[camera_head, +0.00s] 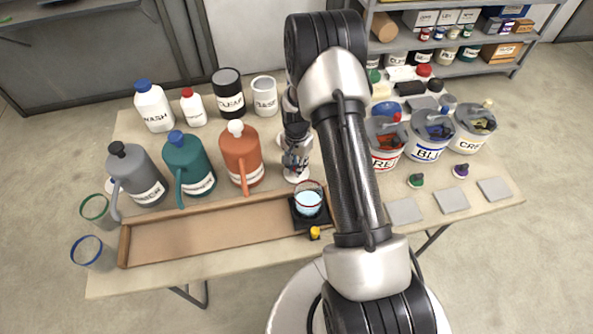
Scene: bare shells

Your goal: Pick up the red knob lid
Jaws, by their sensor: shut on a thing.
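My gripper (296,163) points down beside the orange jug, left of my arm's dark link. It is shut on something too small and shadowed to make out. A pale object (297,177) shows just below the fingers; I cannot tell whether they touch it. I cannot pick out the red knob lid with certainty. My arm hides part of the table's right half. A small green-topped piece (416,181) and a purple-topped piece (460,171) lie in front of the buckets.
An orange jug (241,155) stands left of my gripper. A glass of blue liquid (308,201) on a black pad is in front. A wooden tray (124,245) lies front left, its middle empty. Labelled buckets (430,140) stand right, with grey squares (451,201) before them.

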